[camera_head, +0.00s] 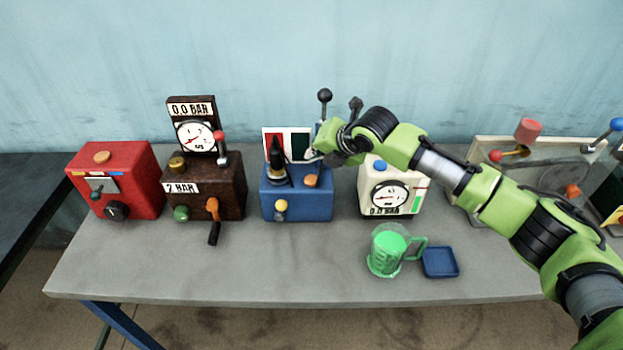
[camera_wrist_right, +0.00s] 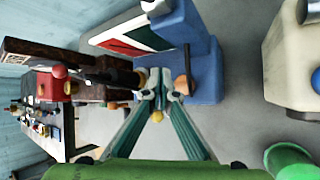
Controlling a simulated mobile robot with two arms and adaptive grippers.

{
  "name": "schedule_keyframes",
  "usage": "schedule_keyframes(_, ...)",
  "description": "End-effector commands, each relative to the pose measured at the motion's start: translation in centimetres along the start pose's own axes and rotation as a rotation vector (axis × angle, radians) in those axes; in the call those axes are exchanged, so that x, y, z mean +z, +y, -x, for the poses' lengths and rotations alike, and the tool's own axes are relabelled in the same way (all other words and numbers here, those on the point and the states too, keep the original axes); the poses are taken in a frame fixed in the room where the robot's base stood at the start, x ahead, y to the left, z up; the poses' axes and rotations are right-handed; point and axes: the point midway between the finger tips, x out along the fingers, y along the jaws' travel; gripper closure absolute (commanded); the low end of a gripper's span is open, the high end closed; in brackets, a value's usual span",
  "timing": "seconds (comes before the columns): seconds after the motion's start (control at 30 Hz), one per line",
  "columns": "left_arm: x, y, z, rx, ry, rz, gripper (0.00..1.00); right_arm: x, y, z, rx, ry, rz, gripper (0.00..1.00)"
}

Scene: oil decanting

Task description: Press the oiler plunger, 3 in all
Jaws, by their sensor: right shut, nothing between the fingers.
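A blue box (camera_head: 297,206) stands mid-table. It carries a dark tapered upright part (camera_head: 277,160), an orange knob (camera_head: 311,181) on its top and a yellow knob (camera_head: 281,205) on its front. I cannot tell for sure which part is the oiler plunger. My right gripper (camera_head: 312,156) is above the right side of this box, fingers together and empty. In the right wrist view the shut fingertips (camera_wrist_right: 160,83) lie in front of the blue box (camera_wrist_right: 206,72), beside the orange knob (camera_wrist_right: 181,86); contact is unclear. My left gripper is not in view.
A cream gauge box (camera_head: 375,212) stands right of the blue box; a brown gauge box (camera_head: 228,190) and red box (camera_head: 140,185) stand left. A green-filled measuring cup (camera_head: 387,252) and blue tray (camera_head: 440,262) sit in front. The table's front left (camera_head: 170,275) is clear.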

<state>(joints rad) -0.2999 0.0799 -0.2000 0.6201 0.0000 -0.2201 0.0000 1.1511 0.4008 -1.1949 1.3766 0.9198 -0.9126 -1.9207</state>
Motion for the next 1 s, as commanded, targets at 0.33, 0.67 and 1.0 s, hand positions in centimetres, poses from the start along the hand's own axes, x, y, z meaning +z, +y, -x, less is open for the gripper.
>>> schedule_keyframes(0.33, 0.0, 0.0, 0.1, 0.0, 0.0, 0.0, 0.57, 0.3, 0.6, 0.6, 0.001, 0.0, -0.667, 1.0)
schedule_keyframes(0.67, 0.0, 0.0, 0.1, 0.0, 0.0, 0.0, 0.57, 0.7, 1.1, 1.2, 0.001, 0.001, -1.373, 1.0)
schedule_keyframes(1.0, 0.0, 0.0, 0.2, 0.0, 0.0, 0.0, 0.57, 1.1, 1.6, 1.8, 0.0, 0.002, -2.103, 1.0)
